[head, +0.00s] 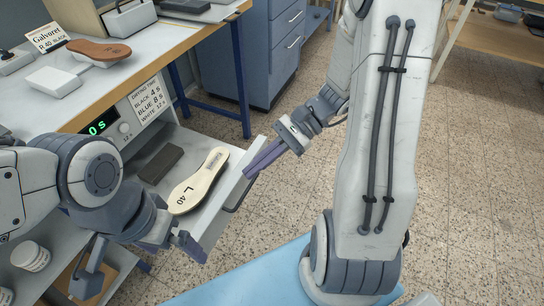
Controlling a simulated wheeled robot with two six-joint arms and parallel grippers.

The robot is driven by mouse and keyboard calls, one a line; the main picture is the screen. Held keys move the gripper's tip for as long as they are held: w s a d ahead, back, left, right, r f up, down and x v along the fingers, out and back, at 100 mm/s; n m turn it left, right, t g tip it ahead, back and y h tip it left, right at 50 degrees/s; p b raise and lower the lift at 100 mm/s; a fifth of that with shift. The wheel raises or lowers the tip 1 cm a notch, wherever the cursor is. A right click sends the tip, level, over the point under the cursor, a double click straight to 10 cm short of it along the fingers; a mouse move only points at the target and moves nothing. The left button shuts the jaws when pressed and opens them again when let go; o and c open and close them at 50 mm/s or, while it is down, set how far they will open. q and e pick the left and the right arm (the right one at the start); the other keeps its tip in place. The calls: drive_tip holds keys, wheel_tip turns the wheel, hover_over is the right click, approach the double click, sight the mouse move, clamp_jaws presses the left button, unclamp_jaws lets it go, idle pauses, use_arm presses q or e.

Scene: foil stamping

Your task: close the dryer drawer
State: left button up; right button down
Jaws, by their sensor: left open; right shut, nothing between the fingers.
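The dryer drawer (209,217) is pulled out from under the bench, below the dryer's panel (124,122), whose green display reads 0 s. A cream insole (200,181) marked L 40 lies in it, beside a dark block (161,164). A dark handle (240,194) runs along the outside of the white front. My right gripper (250,172) is shut and empty, its fingertips at the far part of the drawer front; I cannot tell whether they touch. My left gripper (139,262) is open and empty near the drawer's near side, and my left arm hides part of the drawer.
On the bench (190,32) stand a brown insole (99,51) on a white stand and a sign card (47,38). A white jar (30,256) stands on the shelf below. Blue cabinets (262,50) stand behind. The tiled floor right of the drawer is clear.

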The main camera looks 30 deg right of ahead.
drive_tip(key=w+d+f+m+t+y+b, duration=0.2)
drive_tip(key=w+d+f+m+t+b, duration=0.25)
drive_tip(key=d+f+m+t, duration=0.35)
drive_tip(key=m+t+h+b, duration=0.4)
drive_tip(key=m+t, duration=0.2)
drive_tip(key=t, duration=0.1)
approach(266, 139)
drive_tip(key=b+x, duration=0.1)
drive_tip(key=x, duration=0.1)
drive_tip(key=b+x, duration=0.1)
drive_tip(key=x, duration=0.1)
drive_tip(key=b+x, duration=0.1)
drive_tip(key=x, duration=0.1)
drive_tip(key=shift+f, duration=0.3)
drive_tip(key=shift+w+a+b, duration=0.2)
drive_tip(key=shift+w+b, duration=0.1)
drive_tip(key=shift+w, duration=0.1)
use_arm(q)
wheel_tip(266, 139, down, 15)
drive_tip(key=shift+r, duration=0.2)
use_arm(e)
drive_tip(key=shift+r, duration=0.1)
